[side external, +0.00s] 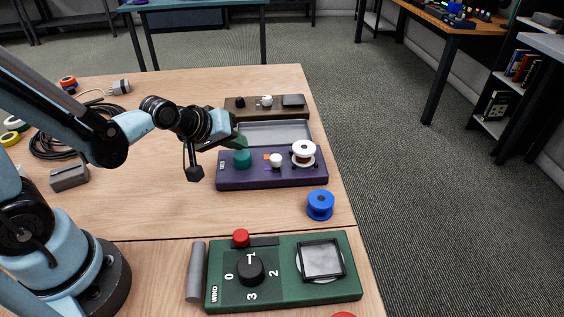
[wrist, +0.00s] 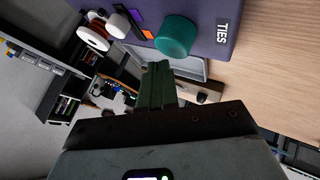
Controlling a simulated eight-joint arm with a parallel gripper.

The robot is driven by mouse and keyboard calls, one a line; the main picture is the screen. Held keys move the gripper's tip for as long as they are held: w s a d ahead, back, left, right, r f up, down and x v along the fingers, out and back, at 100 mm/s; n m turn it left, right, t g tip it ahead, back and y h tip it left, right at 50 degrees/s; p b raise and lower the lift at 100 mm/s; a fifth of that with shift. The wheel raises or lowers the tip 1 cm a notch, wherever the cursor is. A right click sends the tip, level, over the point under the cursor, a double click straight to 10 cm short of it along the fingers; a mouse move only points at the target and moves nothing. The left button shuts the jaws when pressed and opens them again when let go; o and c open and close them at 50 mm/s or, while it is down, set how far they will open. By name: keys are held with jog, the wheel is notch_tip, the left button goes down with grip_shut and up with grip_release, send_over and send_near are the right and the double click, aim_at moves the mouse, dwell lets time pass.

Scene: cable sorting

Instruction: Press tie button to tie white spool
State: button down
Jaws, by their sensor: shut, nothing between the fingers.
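The purple tie station (side external: 232,179), marked TIES in the wrist view (wrist: 222,32), sits on the table. A teal round knob or button (side external: 242,159) stands at its left end; it shows large in the wrist view (wrist: 176,36). A small white knob (side external: 276,161) is near its middle, beside orange and purple patches. The white spool (side external: 304,148) sits at its right end and shows at the wrist view's upper left (wrist: 93,36). My gripper (side external: 241,142), with dark green fingers (wrist: 157,68), is shut and empty, just above and behind the teal piece. Contact is unclear.
A grey tray (side external: 275,126) and a brown box with knobs (side external: 240,113) lie behind the station. A blue spool (side external: 320,204) stands in front to the right. The green WIND box (side external: 230,296) with a red button (side external: 241,237) is nearer. Black cable (side external: 50,148) lies at left.

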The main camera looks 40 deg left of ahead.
aim_at(237, 156)
jog(key=shift+f, duration=0.25)
jog(key=shift+f, duration=0.75)
dwell(0.9)
jog(key=shift+r, duration=1.2)
jog(key=shift+r, duration=0.1)
jog(key=shift+r, duration=2.4)
jog(key=s+r+m+g, duration=0.1)
jog(key=s+m+g, duration=0.1)
jog(key=s+m, duration=0.6)
jog(key=shift+s+r, duration=0.25)
jog(key=shift+s, duration=0.1)
